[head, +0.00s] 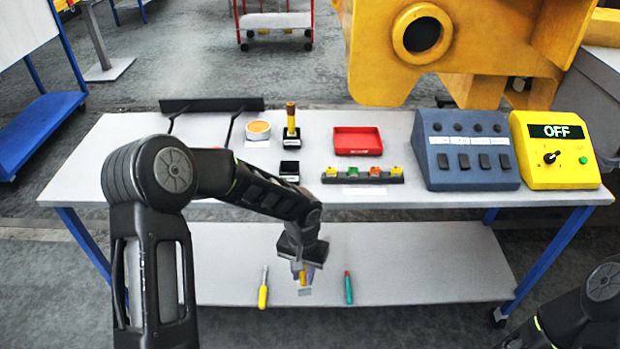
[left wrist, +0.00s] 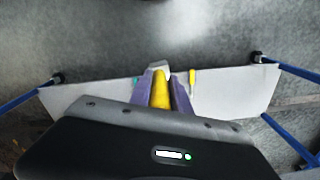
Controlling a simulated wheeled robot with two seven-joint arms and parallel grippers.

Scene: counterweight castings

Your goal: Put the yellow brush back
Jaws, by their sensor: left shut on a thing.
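My left gripper (head: 304,272) is shut on the yellow brush (head: 302,278). The gripper points down in front of the lower shelf (head: 410,265), between two tools there. In the left wrist view the brush's yellow handle (left wrist: 161,90) sits between the purple fingers. A small grey patch shows just below the brush; I cannot tell whether it is its end or a label. The fingers hide part of the brush, and I cannot tell whether it touches the shelf. My right gripper is out of view; only part of that arm shows at the lower right.
A yellow-handled tool (head: 263,289) is left of the gripper and a teal-and-red tool (head: 348,288) right. On the tabletop are a black block with an upright yellow piece (head: 291,118), a black block (head: 289,170), a red tray (head: 358,148) and a yellow control box (head: 556,160).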

